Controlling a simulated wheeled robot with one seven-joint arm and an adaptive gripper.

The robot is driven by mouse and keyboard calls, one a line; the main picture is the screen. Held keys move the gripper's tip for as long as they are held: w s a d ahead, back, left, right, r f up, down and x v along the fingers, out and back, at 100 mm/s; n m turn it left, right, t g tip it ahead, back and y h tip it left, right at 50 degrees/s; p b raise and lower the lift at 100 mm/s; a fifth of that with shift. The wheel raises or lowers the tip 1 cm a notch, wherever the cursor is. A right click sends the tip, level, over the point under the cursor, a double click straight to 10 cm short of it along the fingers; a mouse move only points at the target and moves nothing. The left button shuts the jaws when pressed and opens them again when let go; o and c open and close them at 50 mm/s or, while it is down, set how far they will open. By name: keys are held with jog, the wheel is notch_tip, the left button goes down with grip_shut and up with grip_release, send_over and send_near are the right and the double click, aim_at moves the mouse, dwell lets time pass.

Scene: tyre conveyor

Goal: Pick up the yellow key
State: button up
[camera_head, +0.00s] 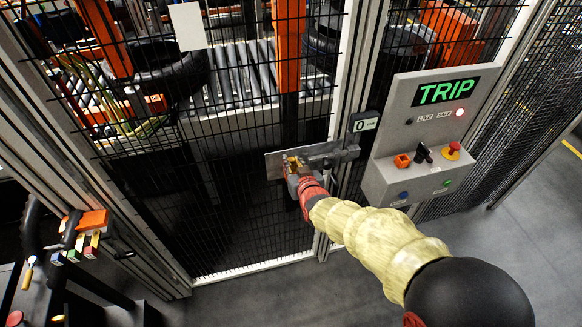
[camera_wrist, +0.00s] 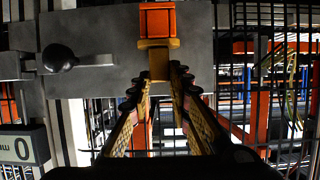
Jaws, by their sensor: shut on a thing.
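The yellow key (camera_wrist: 158,60) shows in the wrist view right against an orange block (camera_wrist: 158,20) on a grey metal plate (camera_wrist: 100,85). My gripper (camera_wrist: 157,82) has its two fingertips closed on the key's lower end. I cannot tell how far the key sits in the orange block. In the head view my gripper (camera_head: 295,178) is at the plate (camera_head: 274,166) on the mesh gate, and a little of the yellow key (camera_head: 292,163) shows there. The fingers hide part of it.
A grey control box (camera_head: 385,180) with a green TRIP display stands right of the gate. It carries an orange block (camera_head: 402,160), a black switch and a red button (camera_head: 453,149). A black knob (camera_wrist: 59,57) is left of the key. An orange holder (camera_head: 92,219) hangs at lower left.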

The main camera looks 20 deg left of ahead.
grip_shut()
jog(key=shift+r, duration=0.15)
